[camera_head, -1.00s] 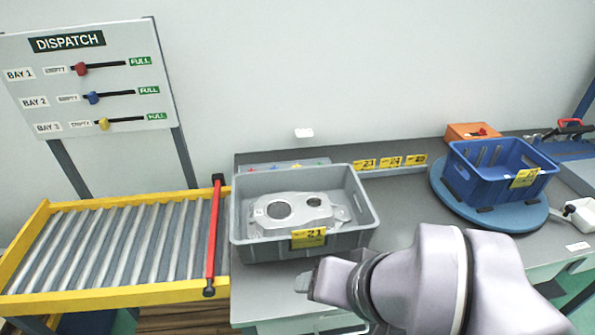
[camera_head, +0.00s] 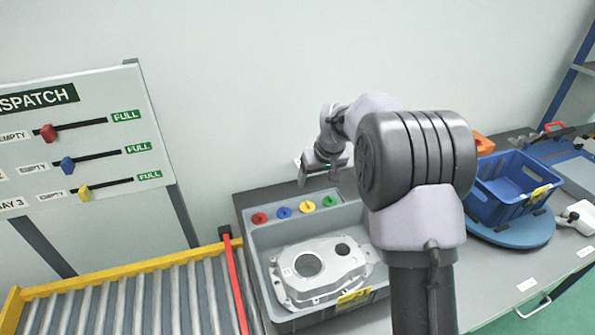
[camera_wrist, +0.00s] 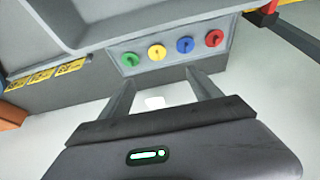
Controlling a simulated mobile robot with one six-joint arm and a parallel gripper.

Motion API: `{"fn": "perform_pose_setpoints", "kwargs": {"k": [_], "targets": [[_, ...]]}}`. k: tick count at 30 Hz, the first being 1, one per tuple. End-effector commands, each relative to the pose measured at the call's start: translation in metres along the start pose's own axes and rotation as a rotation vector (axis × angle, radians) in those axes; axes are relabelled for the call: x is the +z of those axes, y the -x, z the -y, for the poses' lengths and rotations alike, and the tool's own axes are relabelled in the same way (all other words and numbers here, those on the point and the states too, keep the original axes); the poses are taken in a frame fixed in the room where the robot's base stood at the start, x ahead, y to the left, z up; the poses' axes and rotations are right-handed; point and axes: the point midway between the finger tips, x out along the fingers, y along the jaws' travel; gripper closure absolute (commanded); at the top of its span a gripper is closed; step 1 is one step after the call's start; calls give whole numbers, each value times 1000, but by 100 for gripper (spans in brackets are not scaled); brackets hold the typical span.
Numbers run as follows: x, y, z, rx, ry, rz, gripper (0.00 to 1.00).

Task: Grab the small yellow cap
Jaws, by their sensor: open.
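The small yellow cap (camera_head: 307,207) sits on a grey strip behind the grey crate, between a blue cap (camera_head: 284,212) and a green cap (camera_head: 330,201). A red cap (camera_head: 260,218) is at the left end of the row. In the wrist view the yellow cap (camera_wrist: 157,52) shows just beyond the fingertips, roughly midway between them. My gripper (camera_head: 318,178) is above and behind the cap row, near the wall. In the wrist view my gripper (camera_wrist: 160,76) is open, with nothing between its fingers. The yellow cap is apart from the fingers.
The grey crate (camera_head: 262,262) holds an aluminium casting (camera_head: 320,268) in front of the caps. A roller conveyor (camera_head: 130,300) and dispatch board (camera_head: 95,92) are at left. A blue crate (camera_head: 490,207) stands on a round blue platform at right. The wall is close behind.

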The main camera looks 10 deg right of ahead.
Motion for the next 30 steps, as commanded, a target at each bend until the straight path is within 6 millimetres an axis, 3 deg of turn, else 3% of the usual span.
{"fn": "perform_pose_setpoints", "kwargs": {"k": [13, 20, 25, 30], "targets": [[-1, -121, -5, 2, 26, 9, 27], [-2, -152, -5, 2, 24, 6, 27], [-1, -188, -5, 2, 24, 7, 27], [-3, -196, -5, 3, 24, 7, 27]]}}
